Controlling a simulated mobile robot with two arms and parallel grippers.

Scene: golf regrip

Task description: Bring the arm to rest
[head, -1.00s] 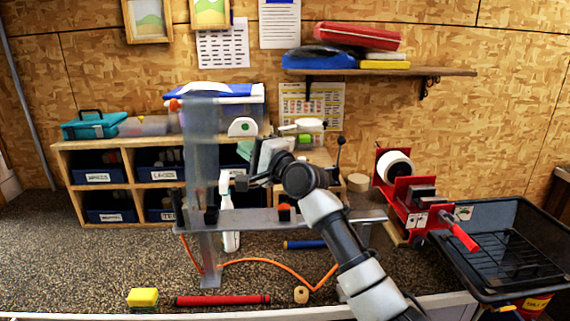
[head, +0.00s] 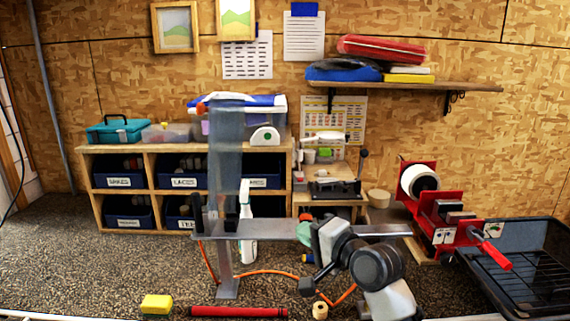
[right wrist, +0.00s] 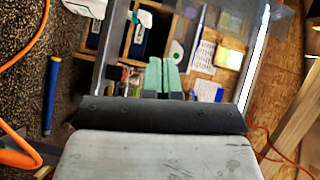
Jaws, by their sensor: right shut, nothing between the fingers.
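My right gripper (head: 304,231) is at the end of my right arm, which comes in from the lower right of the head view. Its greenish fingers are together with nothing between them, as the right wrist view also shows (right wrist: 163,75). In the head view it overlaps the middle of a grey metal stand's horizontal rail (head: 265,228); I cannot tell whether they touch. My left gripper is not in view.
A red roll (head: 238,311) and a yellow sponge (head: 156,303) lie at the bench's front. An orange hose (head: 265,272) curves behind them. A spray bottle (head: 248,250) stands behind the rail. A red device (head: 450,215) and black tray (head: 535,262) are right.

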